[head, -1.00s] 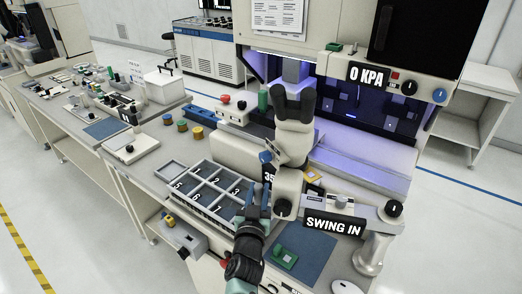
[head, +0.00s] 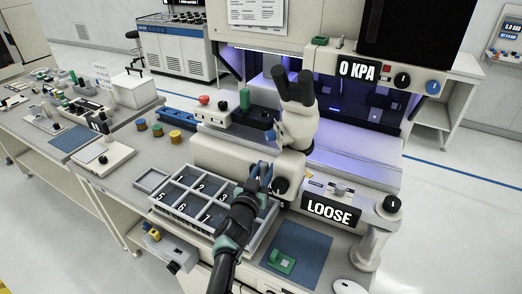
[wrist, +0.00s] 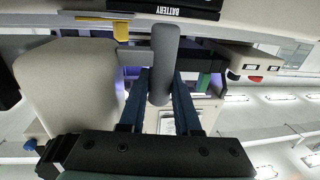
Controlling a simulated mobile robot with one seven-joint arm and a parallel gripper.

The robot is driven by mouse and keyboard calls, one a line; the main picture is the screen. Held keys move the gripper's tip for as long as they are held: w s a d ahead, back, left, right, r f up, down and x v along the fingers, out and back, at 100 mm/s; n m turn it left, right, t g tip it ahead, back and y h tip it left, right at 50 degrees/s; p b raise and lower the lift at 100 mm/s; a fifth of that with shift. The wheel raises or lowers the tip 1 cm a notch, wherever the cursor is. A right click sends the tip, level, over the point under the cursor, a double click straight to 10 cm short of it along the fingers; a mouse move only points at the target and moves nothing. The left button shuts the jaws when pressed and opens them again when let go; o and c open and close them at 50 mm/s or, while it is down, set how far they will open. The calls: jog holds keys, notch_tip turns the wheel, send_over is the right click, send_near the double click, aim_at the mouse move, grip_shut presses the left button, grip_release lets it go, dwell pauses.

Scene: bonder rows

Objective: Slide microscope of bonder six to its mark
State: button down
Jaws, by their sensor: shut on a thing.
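The microscope (head: 299,118) is a pale body with two dark eyepieces, standing over the bench in front of the bonder's lit bay. My gripper (head: 260,174) is at its lower left side, with its blue fingers close to the body. In the wrist view, my gripper (wrist: 160,100) is shut on an upright grey handle (wrist: 164,62) between the two blue fingers. A black sign reading LOOSE (head: 333,211) is on the pale arm to the right. I cannot make out the mark or a bonder number.
A numbered compartment tray (head: 165,209) lies left of my forearm. A blue mat (head: 313,246) with a green part is at the front right. A 0 KPA panel (head: 357,68) is above. Several coloured spools and a control box (head: 225,117) stand behind the tray.

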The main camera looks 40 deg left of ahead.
jog(key=shift+w+a+f, duration=0.1)
jog(key=shift+w+a, duration=0.05)
jog(key=shift+w+r, duration=0.1)
jog(key=shift+r, duration=0.2)
jog(key=c, duration=0.9)
grip_release()
jog(key=shift+w+f, duration=0.2)
jog(key=shift+f, duration=0.05)
jog(key=shift+s+d+r+p, duration=0.15)
jog(key=shift+s+d+p, duration=0.05)
jog(key=shift+s+p, duration=0.4)
jog(key=p+v, duration=0.5)
jog(key=v, duration=0.6)
jog(key=shift+s+p, duration=0.3)
jog(key=shift+p, duration=0.05)
